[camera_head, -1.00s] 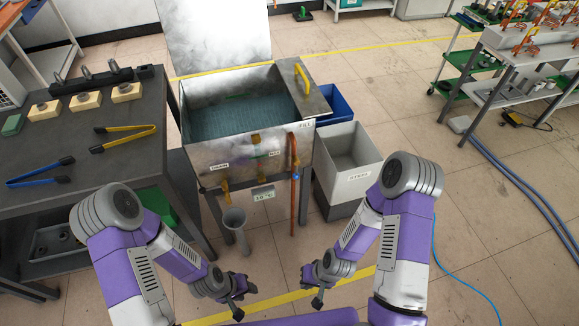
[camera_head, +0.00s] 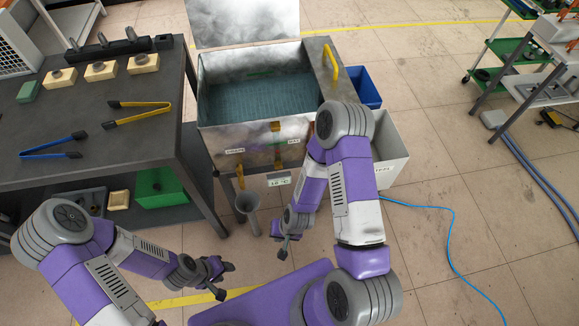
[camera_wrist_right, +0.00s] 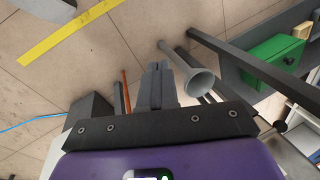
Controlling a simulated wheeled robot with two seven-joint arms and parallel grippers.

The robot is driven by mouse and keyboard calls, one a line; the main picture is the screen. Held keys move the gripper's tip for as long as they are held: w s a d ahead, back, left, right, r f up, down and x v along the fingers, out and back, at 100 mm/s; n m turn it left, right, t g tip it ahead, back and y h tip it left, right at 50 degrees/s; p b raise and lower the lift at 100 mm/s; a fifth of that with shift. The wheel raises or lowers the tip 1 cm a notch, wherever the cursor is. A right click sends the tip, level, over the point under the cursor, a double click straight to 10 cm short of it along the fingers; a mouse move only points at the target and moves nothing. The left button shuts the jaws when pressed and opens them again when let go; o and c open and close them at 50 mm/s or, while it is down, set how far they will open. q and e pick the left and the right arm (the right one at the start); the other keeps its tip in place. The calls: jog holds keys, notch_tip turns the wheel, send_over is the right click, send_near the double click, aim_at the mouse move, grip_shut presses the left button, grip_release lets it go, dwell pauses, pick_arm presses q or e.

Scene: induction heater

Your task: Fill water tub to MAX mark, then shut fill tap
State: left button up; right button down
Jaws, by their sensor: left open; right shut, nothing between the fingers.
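The metal water tub (camera_head: 222,138) stands upright with its lid open and blue-green water (camera_head: 262,97) inside. On its front are a MAX label (camera_head: 293,141), a brass drain tap (camera_head: 240,176) on the left and a temperature plate (camera_head: 279,180). The water level against the MAX mark is too small to read. My right arm hides the fill pipe and tap in the head view; a copper pipe (camera_wrist_right: 124,96) shows in the right wrist view. My right gripper (camera_head: 284,246) is shut and empty, low before the tub; its fingers also show in the wrist view (camera_wrist_right: 158,82). My left gripper (camera_head: 224,280) is open and empty, near the floor.
A grey funnel (camera_head: 248,203) stands under the drain tap. The dark workbench (camera_head: 95,170) at left holds tongs (camera_head: 137,111) and several blocks. A grey bin (camera_head: 391,150) and blue bin (camera_head: 364,88) stand right of the tub. A blue cable (camera_head: 450,235) crosses the floor.

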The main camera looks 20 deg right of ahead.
jog(key=w+d+r+m+t+h, duration=0.1)
jog(key=w+d+m+t+h, duration=0.2)
jog(key=w+m, duration=0.45)
jog(key=w+d+m+t+h, duration=0.1)
jog(key=w+d+m+h, duration=0.3)
jog(key=w+m, duration=0.3)
notch_tip(320, 180, up, 9)
jog(key=w+m+g+h+p, duration=0.1)
jog(key=w+m+g+h, duration=0.25)
jog(key=m+h, duration=0.9)
jog(key=d+f+m+y+b, duration=0.2)
jog(key=d+f+m+y, duration=0.2)
jog(key=d, duration=0.7)
notch_tip(320, 180, down, 2)
jog(key=shift+w+d+f+g, duration=0.1)
jog(key=shift+w+d+g, duration=0.1)
jog(key=shift+g, duration=0.15)
